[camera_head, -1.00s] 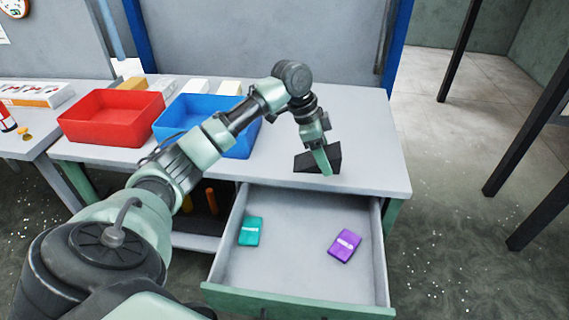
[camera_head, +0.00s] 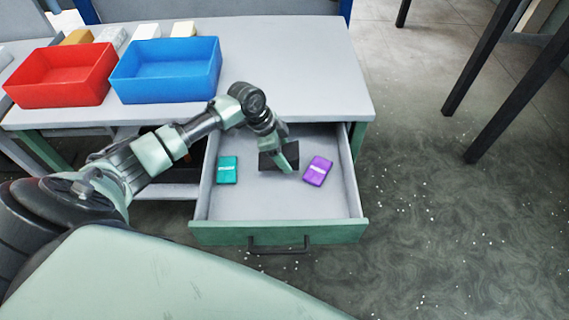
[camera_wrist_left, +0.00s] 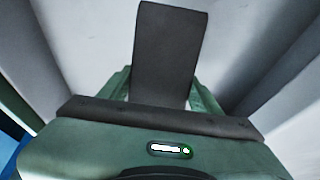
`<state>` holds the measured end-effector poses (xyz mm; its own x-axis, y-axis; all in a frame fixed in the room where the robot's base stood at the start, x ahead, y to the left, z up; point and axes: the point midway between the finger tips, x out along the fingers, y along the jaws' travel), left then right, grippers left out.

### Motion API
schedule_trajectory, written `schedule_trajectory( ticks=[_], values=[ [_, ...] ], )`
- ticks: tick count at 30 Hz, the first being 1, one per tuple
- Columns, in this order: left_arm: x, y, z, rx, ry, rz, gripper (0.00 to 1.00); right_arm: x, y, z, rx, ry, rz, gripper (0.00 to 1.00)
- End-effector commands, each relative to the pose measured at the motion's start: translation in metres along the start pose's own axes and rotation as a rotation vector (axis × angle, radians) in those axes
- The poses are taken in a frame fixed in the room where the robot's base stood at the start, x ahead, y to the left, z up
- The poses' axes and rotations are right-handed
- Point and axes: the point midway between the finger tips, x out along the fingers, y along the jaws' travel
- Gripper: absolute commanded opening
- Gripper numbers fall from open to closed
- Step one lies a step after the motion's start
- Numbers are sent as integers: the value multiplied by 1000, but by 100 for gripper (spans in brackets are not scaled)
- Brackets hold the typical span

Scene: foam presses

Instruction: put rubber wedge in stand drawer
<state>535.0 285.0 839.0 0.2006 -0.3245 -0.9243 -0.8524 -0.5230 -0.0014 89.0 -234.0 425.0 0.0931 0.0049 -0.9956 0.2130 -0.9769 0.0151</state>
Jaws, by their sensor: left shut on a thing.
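The black rubber wedge (camera_head: 266,161) is in my left gripper (camera_head: 287,160), which is shut on it. The wedge also shows in the left wrist view (camera_wrist_left: 168,50), between the green fingers. In the head view, the wedge and gripper are over the open stand drawer (camera_head: 290,204), between a teal packet and a purple packet. I cannot tell whether the wedge touches the drawer floor. My right gripper is not in view.
The teal packet (camera_head: 227,170) lies left in the drawer and the purple packet (camera_head: 318,171) right. The drawer's front part is bare. A red bin (camera_head: 62,76) and a blue bin (camera_head: 166,70) stand on the tabletop (camera_head: 300,70) above.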

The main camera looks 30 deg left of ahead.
Motion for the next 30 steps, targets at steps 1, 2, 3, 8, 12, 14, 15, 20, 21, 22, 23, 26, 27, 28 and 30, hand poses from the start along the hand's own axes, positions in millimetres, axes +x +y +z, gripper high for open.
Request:
schedule_trajectory(
  ticks=[1, 2, 3, 8, 12, 14, 15, 20, 21, 22, 23, 26, 27, 28, 30],
  values=[
    [5, 0, 2, -1, 1, 2, 10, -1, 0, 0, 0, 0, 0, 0],
    [8, 0, 2, -2, 2, 1, 10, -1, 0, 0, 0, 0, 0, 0],
    [10, 0, 3, -2, 3, 1, 10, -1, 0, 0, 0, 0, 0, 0],
    [26, 0, 10, -2, 1, 1, 10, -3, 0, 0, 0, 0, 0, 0],
    [45, 0, 18, -3, 1, 1, 10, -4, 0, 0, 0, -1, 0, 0],
    [50, 0, 20, -1, 1, 0, 10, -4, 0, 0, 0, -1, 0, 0],
    [52, 0, 21, 0, 2, -1, 10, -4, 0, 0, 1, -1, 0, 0],
    [52, 0, 21, 1, 2, -1, 10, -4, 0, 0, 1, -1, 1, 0],
    [52, 0, 21, 1, 2, -1, 10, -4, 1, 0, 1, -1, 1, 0],
    [52, 0, 21, 1, 2, -1, 10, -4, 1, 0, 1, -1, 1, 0],
    [52, 0, 21, 0, 2, -1, 10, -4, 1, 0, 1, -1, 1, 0],
    [55, 0, 22, 0, 2, -1, 10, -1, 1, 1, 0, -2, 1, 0],
    [55, 0, 23, 0, 1, 0, 69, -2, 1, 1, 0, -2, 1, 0],
    [55, 0, 22, 0, 1, 0, 77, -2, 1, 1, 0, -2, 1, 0],
    [55, 0, 22, 0, 0, 0, 85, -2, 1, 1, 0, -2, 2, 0]
  ],
)
